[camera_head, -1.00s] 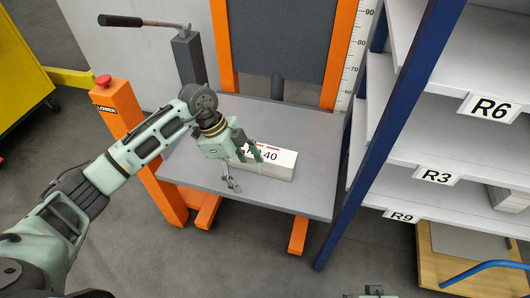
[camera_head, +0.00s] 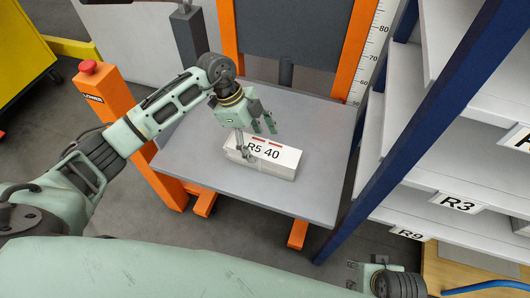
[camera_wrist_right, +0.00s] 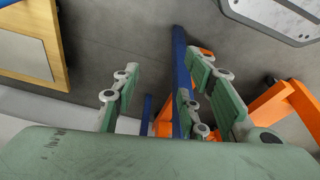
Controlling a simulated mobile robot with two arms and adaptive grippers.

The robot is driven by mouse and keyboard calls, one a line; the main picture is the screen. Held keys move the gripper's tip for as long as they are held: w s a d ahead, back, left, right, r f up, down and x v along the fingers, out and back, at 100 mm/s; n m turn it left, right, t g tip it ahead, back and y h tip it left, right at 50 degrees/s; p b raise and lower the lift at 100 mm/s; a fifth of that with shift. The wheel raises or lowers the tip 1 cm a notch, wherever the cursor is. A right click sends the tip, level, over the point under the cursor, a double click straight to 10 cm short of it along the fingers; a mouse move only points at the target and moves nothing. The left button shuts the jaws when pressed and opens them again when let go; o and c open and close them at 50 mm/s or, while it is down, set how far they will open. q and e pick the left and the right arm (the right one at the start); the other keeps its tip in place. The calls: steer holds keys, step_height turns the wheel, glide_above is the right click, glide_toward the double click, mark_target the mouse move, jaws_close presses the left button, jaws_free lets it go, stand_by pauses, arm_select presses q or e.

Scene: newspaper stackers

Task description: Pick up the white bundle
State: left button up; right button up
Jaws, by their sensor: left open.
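The white bundle (camera_head: 281,168), a flat stack labelled "R5 40" with red marks on top, lies on the grey lift platform (camera_head: 185,155). My left gripper (camera_head: 260,140) is open above the bundle's left and back part. One finger overlaps the label's left end in the head view; whether it touches cannot be told. My right gripper (camera_wrist_right: 165,85) has its fingers apart with nothing between them. It shows only partly at the bottom right of the head view (camera_head: 375,275), away from the bundle.
A blue-posted shelf rack (camera_head: 440,125) stands right of the platform. An orange post (camera_head: 115,105) with a red button stands at its left, and a grey panel between orange uprights (camera_head: 295,40) rises behind. The platform's front right is bare.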

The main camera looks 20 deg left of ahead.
mark_target(264, 153)
arm_select(q)
steer(key=b+x, duration=0.1)
steer(key=x, duration=0.5)
steer(key=shift+w, duration=0.1)
arm_select(e)
steer(key=v, duration=0.5)
steer(key=shift+w+d+r, duration=0.1)
steer(key=shift+w+r, duration=0.25)
steer(key=shift+r, duration=0.05)
arm_select(q)
steer(key=shift+r, duration=0.1)
steer(key=shift+c, duration=0.3)
steer(key=c, duration=1.8)
steer(key=shift+w+r, duration=0.1)
jaws_close()
